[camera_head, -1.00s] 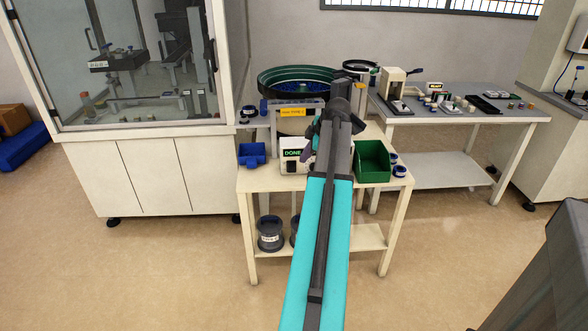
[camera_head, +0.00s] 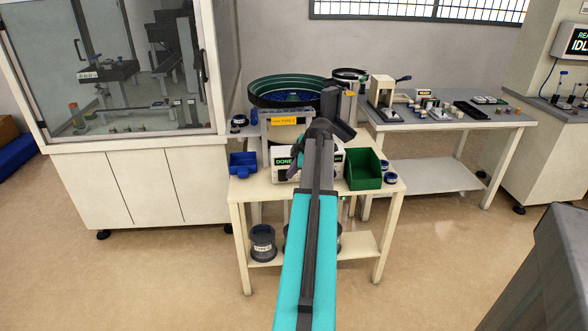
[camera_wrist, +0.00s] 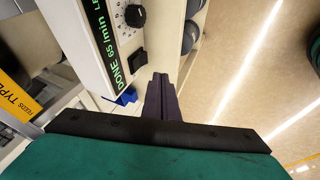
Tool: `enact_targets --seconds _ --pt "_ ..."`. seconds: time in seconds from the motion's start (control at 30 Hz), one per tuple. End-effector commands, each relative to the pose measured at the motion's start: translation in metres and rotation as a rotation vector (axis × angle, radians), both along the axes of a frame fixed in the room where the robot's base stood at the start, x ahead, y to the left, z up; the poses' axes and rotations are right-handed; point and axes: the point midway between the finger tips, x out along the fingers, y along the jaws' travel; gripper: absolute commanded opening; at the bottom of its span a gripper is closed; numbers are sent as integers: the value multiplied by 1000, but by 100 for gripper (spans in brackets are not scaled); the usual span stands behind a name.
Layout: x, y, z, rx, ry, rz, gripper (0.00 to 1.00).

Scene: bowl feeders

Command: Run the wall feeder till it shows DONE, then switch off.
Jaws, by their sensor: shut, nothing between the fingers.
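The wall feeder is a green-rimmed bowl (camera_head: 291,90) with blue parts inside, at the back of the cream table by the wall. A yellow label hangs below it. The white control box (camera_head: 283,174) at the table front shows DONE in green. In the wrist view its display (camera_wrist: 105,40) reads DONE and 65 /min. A black knob (camera_wrist: 134,15) and a black switch (camera_wrist: 138,61) sit beside the display. My gripper (camera_wrist: 162,80) is shut and empty, its fingertips close to the switch; contact cannot be told. My arm hides part of the box in the head view.
A blue bin (camera_head: 243,165) stands left of the box and a green bin (camera_head: 363,169) right of it. Dark tubs (camera_head: 262,243) sit on the lower shelf. A glazed cabinet (camera_head: 128,185) stands left, a grey bench (camera_head: 440,118) right. The floor in front is clear.

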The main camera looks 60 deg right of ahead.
Motion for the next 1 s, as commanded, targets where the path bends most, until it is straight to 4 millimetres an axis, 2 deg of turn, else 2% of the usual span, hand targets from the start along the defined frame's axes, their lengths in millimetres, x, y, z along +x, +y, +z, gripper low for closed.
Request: enact_targets --seconds 0.3,0.7,1.0 --pt "24 -6 -41 2 1 1 0" --pt "41 -32 -51 1 1 0 0" --pt "45 -36 -54 0 0 1 0"
